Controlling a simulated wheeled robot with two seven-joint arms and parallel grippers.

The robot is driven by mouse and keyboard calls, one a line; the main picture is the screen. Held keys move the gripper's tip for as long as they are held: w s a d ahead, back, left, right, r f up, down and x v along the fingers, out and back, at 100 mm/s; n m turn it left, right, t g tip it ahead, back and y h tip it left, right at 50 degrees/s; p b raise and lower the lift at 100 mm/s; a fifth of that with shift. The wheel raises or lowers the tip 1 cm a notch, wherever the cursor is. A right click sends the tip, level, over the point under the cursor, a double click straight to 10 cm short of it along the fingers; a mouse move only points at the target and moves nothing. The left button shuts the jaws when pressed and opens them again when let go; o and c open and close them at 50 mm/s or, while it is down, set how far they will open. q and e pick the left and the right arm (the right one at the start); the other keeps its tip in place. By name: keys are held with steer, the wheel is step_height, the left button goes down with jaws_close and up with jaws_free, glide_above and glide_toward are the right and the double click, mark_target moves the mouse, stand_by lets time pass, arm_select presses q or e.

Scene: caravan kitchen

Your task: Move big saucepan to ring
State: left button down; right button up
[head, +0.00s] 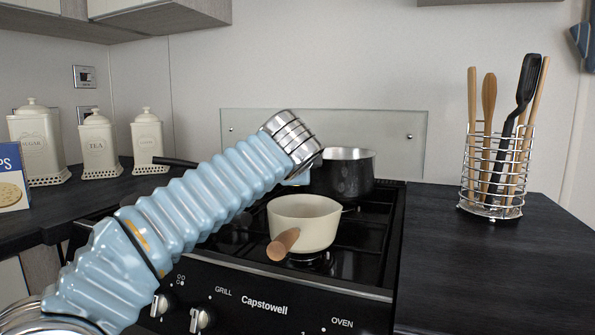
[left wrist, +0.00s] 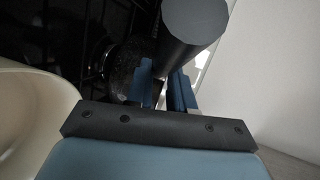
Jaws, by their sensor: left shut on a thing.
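The big saucepan (head: 347,174), black outside with a bright metal inside, is upright at the back right of the hob. I cannot tell whether its base touches the hob. My left gripper (head: 302,179) is at the pan's left side, mostly hidden behind its own wrist in the head view. In the left wrist view its blue fingers (left wrist: 165,90) are closed around a thick dark handle (left wrist: 195,28), apparently the big saucepan's. The hob (head: 375,235) has black rings; my arm hides its left part. My right gripper is not in view.
A small cream saucepan (head: 305,222) with a wooden handle stands on the front right ring, close to the big one. A black handle (head: 176,161) shows behind my arm. A utensil rack (head: 490,190) stands on the right worktop; canisters (head: 98,145) stand left.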

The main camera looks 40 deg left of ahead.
arm_select(q)
steer(key=shift+f, duration=0.15)
steer(key=shift+f+b, duration=0.45)
steer(key=shift+f, duration=0.15)
steer(key=c, duration=1)
jaws_free()
steer(key=v, duration=0.8)
steer(key=r+p+v, duration=0.1)
steer(key=v, duration=0.3)
steer(key=shift+d, duration=0.1)
